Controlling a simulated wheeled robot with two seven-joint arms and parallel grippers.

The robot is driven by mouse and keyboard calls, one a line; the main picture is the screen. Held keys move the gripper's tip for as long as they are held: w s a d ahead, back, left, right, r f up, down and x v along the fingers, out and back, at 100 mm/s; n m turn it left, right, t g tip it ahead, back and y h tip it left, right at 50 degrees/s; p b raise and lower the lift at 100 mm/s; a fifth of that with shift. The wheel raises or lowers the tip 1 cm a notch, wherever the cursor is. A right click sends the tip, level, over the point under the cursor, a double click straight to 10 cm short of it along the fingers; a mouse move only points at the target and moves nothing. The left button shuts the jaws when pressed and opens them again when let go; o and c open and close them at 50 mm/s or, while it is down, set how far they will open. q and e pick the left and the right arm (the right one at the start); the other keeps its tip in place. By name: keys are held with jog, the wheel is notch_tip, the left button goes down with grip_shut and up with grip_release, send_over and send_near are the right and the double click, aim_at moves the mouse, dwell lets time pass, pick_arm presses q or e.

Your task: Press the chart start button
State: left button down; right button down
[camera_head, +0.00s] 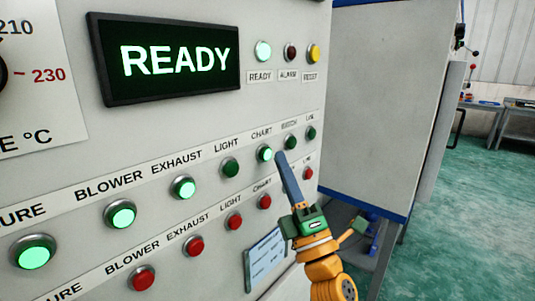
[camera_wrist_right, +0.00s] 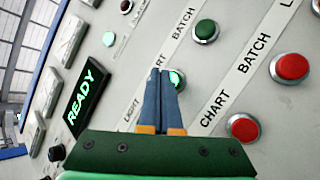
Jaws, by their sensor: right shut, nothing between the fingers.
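The green chart start button (camera_head: 264,153) sits in the upper button row under the label CHART, and its cap glows bright green. My right gripper (camera_head: 281,156) is shut and empty, with its blue fingertips just right of this button in the head view. In the right wrist view the shut fingertips (camera_wrist_right: 160,74) overlap the left part of the glowing chart button (camera_wrist_right: 177,79). I cannot tell whether they touch it. My left gripper is not in view.
The batch button (camera_head: 290,142) is close right, dark green; the light button (camera_head: 230,167) is left, also dark. The exhaust (camera_head: 184,188) and blower (camera_head: 120,215) buttons glow. Red buttons, including chart (camera_head: 265,201), run below. The display (camera_head: 172,60) reads READY.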

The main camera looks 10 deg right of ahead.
jog(key=s+d, duration=0.1)
jog(key=s, duration=0.1)
jog(key=s+d+p, duration=0.1)
jog(key=d, duration=0.1)
jog(key=shift+s, duration=0.4)
